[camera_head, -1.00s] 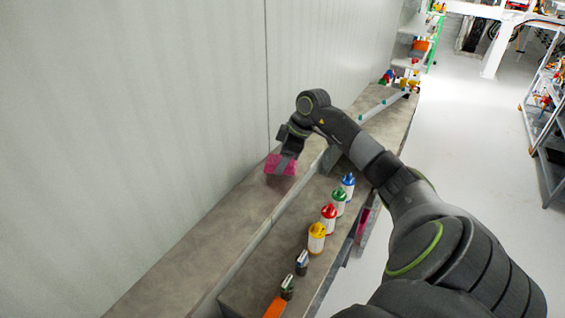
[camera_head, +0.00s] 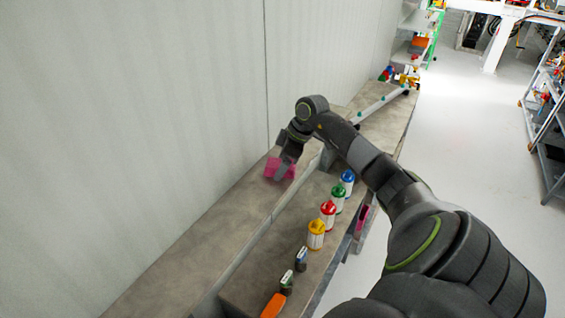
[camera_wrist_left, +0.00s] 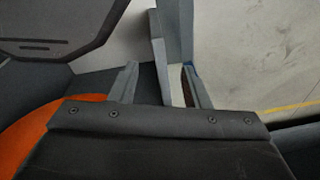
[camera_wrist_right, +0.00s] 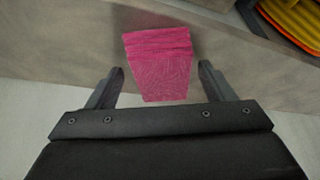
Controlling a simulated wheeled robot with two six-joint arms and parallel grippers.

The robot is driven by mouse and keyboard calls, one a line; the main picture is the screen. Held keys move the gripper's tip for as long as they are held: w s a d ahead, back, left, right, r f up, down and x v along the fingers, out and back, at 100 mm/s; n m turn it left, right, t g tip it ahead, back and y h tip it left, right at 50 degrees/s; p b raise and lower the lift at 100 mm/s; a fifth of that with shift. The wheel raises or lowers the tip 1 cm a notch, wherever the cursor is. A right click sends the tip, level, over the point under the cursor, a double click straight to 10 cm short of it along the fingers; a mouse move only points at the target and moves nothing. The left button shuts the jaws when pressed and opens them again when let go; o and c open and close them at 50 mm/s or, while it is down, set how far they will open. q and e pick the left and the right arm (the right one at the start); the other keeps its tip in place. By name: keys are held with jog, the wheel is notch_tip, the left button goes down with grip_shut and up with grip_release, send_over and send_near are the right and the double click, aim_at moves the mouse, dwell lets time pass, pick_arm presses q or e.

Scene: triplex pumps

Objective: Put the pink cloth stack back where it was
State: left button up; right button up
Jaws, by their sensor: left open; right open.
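The pink cloth stack (camera_head: 287,170) sits on the grey bench top beside the wall in the head view. In the right wrist view the stack (camera_wrist_right: 160,65) lies just ahead of my right gripper (camera_wrist_right: 160,85), its near end between the fingertips. My right gripper (camera_head: 281,176) is open, with a gap on each side of the cloth, and partly covers the stack in the head view. My left gripper (camera_wrist_left: 160,80) is open in the left wrist view, with grey panels ahead of it. It does not show in the head view.
A row of bottles with yellow (camera_head: 316,228), red (camera_head: 328,208), green and blue caps stands on the lower bench level to the right. Small dark-topped items (camera_head: 301,258) and an orange object (camera_head: 273,306) lie nearer. The bench top (camera_head: 200,245) nearer me is clear.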

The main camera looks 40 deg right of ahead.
jog(key=shift+d+r, duration=0.1)
jog(key=shift+r, duration=0.2)
jog(key=b+v, duration=0.4)
jog(key=v, duration=0.7)
jog(key=shift+r, duration=0.3)
jog(key=shift+s+f, duration=0.1)
jog(key=shift+s, duration=0.05)
